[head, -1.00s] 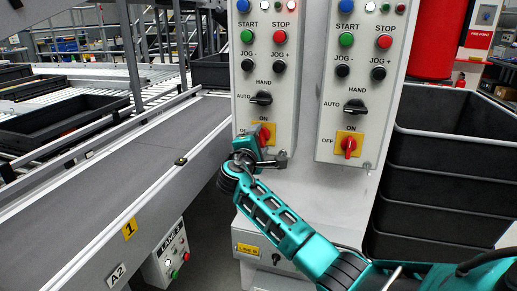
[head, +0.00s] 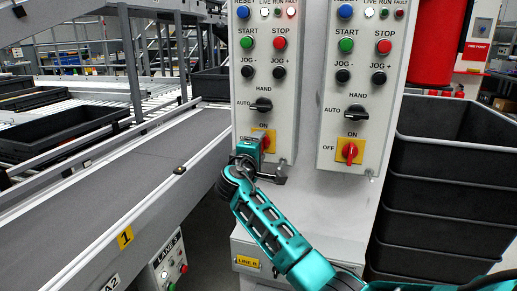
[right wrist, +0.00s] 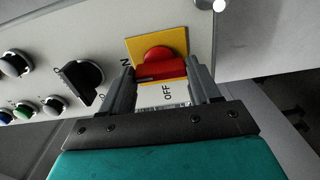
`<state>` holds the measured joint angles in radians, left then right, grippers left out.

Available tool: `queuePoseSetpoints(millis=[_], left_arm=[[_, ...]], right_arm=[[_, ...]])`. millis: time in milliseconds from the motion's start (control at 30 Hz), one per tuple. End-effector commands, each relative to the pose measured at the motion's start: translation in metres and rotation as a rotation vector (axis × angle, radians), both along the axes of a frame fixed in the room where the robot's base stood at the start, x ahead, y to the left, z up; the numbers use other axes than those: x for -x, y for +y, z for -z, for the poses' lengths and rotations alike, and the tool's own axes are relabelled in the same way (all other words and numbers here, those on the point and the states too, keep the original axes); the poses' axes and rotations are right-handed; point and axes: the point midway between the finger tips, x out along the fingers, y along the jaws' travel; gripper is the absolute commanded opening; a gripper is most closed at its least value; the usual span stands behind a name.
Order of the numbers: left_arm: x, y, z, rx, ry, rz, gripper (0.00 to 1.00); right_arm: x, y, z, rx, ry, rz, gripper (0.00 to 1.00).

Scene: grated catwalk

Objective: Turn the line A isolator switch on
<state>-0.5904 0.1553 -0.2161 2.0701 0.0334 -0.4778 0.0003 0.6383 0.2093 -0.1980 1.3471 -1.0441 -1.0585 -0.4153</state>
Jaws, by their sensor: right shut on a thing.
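The left control box (head: 265,90) has a red rotary isolator knob (right wrist: 160,64) on a yellow plate (head: 270,136), with ON at its top and OFF at its left. My right gripper (head: 258,152) is at this knob. In the right wrist view its two fingers (right wrist: 160,85) are shut on the knob, one on each side. The knob's bar lies crosswise there, between the fingers; its exact angle is hard to judge. In the head view the gripper hides much of the knob and the OFF label. My left gripper is not in view.
A matching right control box (head: 365,90) has its own red knob (head: 350,151), roughly upright. A black selector (head: 262,105) sits just above the held knob. A conveyor (head: 110,205) runs at left. Stacked dark bins (head: 450,200) stand at right.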

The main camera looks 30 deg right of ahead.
Motion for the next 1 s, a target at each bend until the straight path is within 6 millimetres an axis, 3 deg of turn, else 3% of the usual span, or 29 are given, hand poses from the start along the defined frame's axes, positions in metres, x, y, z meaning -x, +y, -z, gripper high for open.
queuePoseSetpoints(millis=[67,100,333,667,833,1000], left_arm=[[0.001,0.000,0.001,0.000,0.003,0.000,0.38],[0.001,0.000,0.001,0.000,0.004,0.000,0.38],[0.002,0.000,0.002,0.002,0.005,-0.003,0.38],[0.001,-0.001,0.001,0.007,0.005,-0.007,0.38],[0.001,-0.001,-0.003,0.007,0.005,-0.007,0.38],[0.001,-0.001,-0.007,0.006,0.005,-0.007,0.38]], right_arm=[[0.000,0.001,0.001,-0.006,0.000,-0.002,0.31],[0.000,0.001,0.001,-0.006,0.000,-0.002,0.64],[0.000,0.001,0.001,-0.003,0.000,-0.001,0.86],[0.002,0.004,0.000,-0.001,0.000,-0.001,0.87],[0.017,0.021,0.000,-0.003,0.000,-0.003,0.87],[0.042,0.051,0.001,-0.005,0.000,-0.004,0.87]])
